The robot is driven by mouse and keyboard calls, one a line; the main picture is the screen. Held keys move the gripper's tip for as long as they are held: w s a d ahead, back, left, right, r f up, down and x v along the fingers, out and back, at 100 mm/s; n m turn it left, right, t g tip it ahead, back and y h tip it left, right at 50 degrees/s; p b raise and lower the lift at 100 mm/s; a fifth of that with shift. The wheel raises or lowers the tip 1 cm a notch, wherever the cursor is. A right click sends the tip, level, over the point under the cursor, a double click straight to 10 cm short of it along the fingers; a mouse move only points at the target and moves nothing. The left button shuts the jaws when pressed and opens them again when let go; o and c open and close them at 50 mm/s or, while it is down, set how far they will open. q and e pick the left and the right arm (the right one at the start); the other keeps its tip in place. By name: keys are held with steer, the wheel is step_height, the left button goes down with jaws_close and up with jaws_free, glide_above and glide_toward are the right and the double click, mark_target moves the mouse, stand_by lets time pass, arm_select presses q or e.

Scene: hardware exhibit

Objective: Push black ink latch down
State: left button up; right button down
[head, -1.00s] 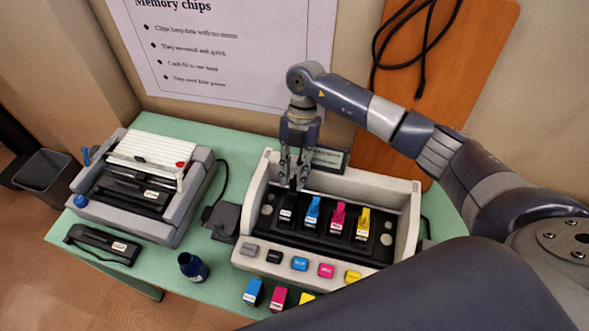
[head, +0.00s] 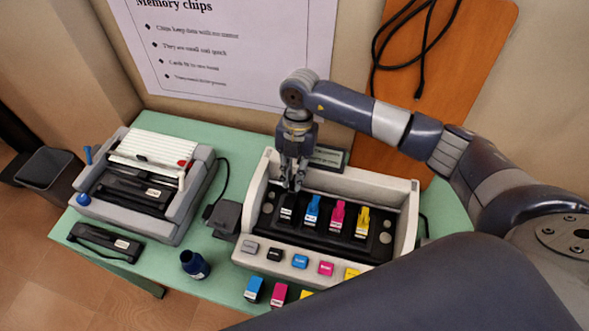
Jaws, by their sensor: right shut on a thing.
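The printer (head: 405,235) is an open white housing with a dark carriage inside. The black ink cartridge (head: 286,213) sits leftmost in the carriage, beside the cyan (head: 312,212), magenta (head: 337,218) and yellow (head: 362,222) ones. My right gripper (head: 293,186) points down over the back of the black slot. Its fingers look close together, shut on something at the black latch. The latch itself is hidden by the fingers. My left gripper is not in view.
Colored buttons (head: 300,261) line the printer's front. Loose cartridges (head: 254,290) and a dark ink bottle (head: 194,264) stand in front. A second grey machine (head: 180,214) is at left. A small display (head: 328,157) stands behind the printer.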

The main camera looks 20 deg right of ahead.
steer(key=shift+s+a+r+t, duration=0.15)
steer(key=shift+s+t, duration=0.1)
steer(key=shift+t, duration=0.15)
steer(key=shift+s+a+f+t+h+b, duration=0.2)
steer(key=shift+s+a+t+h+b, duration=0.1)
steer(key=shift+t+h, duration=0.25)
steer(key=shift+s+a+t+h+b, duration=0.2)
steer(key=shift+s+t+h+b, duration=0.05)
steer(key=shift+t+h+b, duration=0.3)
steer(key=shift+s+a+t+h+b, duration=0.15)
steer(key=shift+s+t+h+b, duration=0.1)
steer(key=shift+t+h+b, duration=0.25)
steer(key=c, duration=1.8)
jaws_free()
steer(key=v, duration=1.2)
